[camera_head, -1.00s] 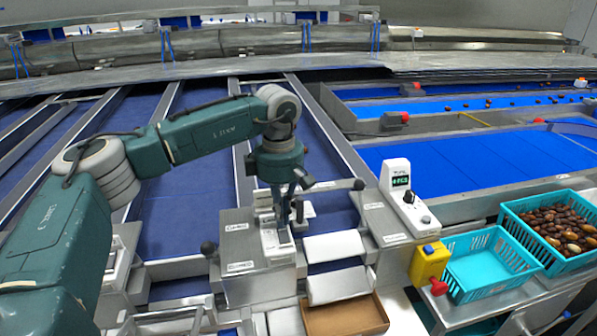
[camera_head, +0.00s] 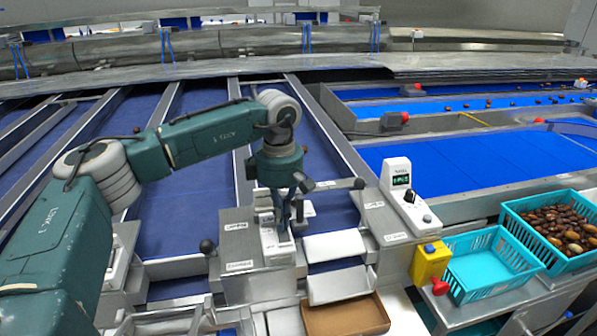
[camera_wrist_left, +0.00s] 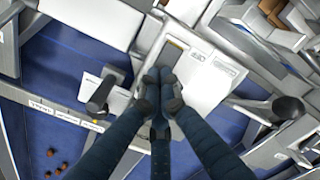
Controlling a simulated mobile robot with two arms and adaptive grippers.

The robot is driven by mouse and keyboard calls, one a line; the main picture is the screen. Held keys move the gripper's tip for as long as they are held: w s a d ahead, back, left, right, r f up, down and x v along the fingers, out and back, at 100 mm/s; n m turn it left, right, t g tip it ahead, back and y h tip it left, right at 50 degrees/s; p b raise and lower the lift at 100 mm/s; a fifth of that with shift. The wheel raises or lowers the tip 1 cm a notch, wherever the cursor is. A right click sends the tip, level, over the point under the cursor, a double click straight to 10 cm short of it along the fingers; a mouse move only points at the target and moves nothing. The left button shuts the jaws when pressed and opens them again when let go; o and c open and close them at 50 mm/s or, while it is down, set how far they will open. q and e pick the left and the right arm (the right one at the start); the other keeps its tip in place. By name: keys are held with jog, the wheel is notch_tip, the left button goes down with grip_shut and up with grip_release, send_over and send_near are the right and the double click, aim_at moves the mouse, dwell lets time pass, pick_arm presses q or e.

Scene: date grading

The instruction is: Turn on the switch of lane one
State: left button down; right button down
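My left gripper (camera_head: 286,222) points down over a white switch box (camera_head: 277,246) between two metal lane housings. In the left wrist view the fingertips (camera_wrist_left: 158,84) are drawn together with nothing visible between them. They are over or against the white box (camera_wrist_left: 203,82), by a dark rectangular inset (camera_wrist_left: 173,51); contact cannot be told. The fingers hide part of the box, and the switch's position cannot be made out. Its labels are too small to read. My right gripper is in neither view.
Black-knobbed levers stand left (camera_head: 208,247) and right (camera_head: 358,184) of the gripper. A white control box with display (camera_head: 397,178) and a yellow box with a red button (camera_head: 430,263) are to the right. Turquoise crates, one empty (camera_head: 487,270), one holding dates (camera_head: 535,252), stand farther right.

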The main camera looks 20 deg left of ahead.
pick_arm(q)
jog(key=shift+s+f, duration=0.1)
jog(key=shift+f, duration=0.3)
jog(key=shift+r, duration=0.15)
